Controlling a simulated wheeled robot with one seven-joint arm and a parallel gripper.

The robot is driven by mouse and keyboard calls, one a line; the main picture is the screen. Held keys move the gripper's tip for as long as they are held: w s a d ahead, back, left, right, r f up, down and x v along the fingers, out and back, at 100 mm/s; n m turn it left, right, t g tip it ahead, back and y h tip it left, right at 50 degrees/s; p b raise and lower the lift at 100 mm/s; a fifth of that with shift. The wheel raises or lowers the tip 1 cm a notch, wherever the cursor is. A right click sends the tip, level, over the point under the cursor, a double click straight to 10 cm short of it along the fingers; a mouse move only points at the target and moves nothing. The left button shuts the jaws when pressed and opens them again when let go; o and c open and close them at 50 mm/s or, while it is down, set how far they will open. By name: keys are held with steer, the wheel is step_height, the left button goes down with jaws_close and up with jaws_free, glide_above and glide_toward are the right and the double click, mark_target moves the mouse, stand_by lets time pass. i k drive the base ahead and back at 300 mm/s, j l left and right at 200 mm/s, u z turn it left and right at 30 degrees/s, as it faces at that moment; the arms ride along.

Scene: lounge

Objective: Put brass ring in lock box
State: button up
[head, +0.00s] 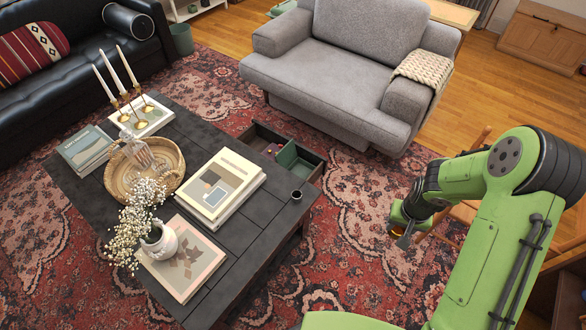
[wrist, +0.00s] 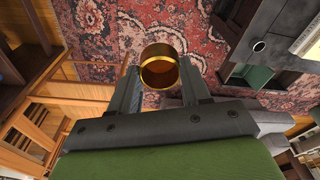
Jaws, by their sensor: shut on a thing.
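The brass ring (wrist: 160,77) is a wide gold band between the fingertips of my gripper (wrist: 159,82) in the wrist view. My gripper is shut on it. In the head view my gripper (head: 404,234) hangs over the rug right of the coffee table, with a small bit of gold at its tip. I cannot tell for sure which thing is the lock box. An open drawer (head: 322,166) sticks out from the table's far right side and holds a green open-topped compartment (head: 297,158). The green part also shows in the wrist view (wrist: 259,77), right of the ring.
The dark coffee table (head: 251,227) carries books, a woven tray, candlesticks, a flower vase and a small dark cup (head: 296,194) at its corner. A grey armchair (head: 330,75) stands behind the drawer. A wooden chair (head: 468,212) is behind my arm. Rug lies open between drawer and gripper.

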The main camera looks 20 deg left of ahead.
mark_target(299, 173)
steer(key=i+u, duration=0.3)
steer(key=u, duration=0.2)
steer(key=i+l+u, duration=0.15)
steer(key=u, duration=0.3)
steer(key=i+l+u, duration=0.3)
steer(key=u, duration=0.2)
steer(key=i+l+u, duration=0.25)
steer(key=u, duration=0.2)
steer(key=i+l+u, duration=0.15)
steer(key=l+u, duration=1.3)
steer(key=i+j, duration=0.05)
steer(key=j, duration=0.05)
